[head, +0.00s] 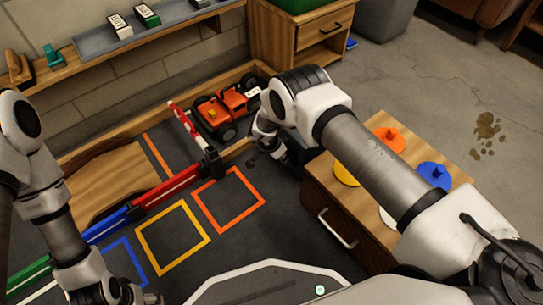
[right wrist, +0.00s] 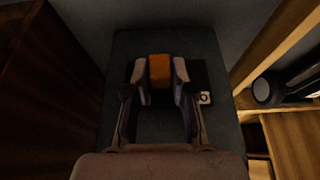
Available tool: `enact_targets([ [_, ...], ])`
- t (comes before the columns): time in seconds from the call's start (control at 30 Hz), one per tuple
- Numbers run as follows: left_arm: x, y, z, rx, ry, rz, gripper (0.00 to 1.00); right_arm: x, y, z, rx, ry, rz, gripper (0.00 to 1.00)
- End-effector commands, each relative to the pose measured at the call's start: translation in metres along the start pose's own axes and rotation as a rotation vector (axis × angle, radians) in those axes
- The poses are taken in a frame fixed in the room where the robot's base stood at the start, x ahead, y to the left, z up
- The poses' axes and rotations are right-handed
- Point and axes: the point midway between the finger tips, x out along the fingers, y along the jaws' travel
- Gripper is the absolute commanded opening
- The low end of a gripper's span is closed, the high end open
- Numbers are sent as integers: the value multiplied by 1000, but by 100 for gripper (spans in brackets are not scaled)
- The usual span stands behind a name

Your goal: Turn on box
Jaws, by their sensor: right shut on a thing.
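In the right wrist view a dark grey box (right wrist: 125,50) fills the middle. An orange switch-like part (right wrist: 160,68) sits on a black plate (right wrist: 203,80) on its face, with a small white mark at the plate's right. My right gripper (right wrist: 160,84) has its fingers closed on both sides of the orange part. In the head view the right gripper (head: 262,152) is beside the wooden cabinet, and its arm and hand mostly hide the box. My left gripper (head: 135,296) is low at the left, above the dark mat; its fingers are unclear.
An orange toy car (head: 235,103) stands behind a red-and-white barrier (head: 180,118). A wooden cabinet (head: 335,225) bears coloured discs, including a blue one (head: 433,175). The mat has orange (head: 229,228) and yellow (head: 174,270) square outlines. A wooden ramp (head: 108,185) is at left.

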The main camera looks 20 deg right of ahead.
Motion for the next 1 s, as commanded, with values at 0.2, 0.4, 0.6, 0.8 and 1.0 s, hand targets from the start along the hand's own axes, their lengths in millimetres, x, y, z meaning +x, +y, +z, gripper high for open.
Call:
enact_targets([
  [0.2, -2, 0, 0, 2, 0, 0, 76, 3, 4, -6, -1, 0, 4, 0],
  [0.4, -2, 0, 0, 2, 0, 0, 76, 3, 5, -6, -1, 0, 5, 50],
  [0.6, -2, 0, 0, 1, 0, 0, 76, 2, 3, -6, -1, 0, 2, 50],
  [0.8, -2, 0, 0, 1, 0, 0, 76, -8, 2, -6, -2, 0, -1, 50],
  [1.0, -2, 0, 0, 1, 0, 0, 76, -53, 2, -6, -2, 2, -1, 50],
])
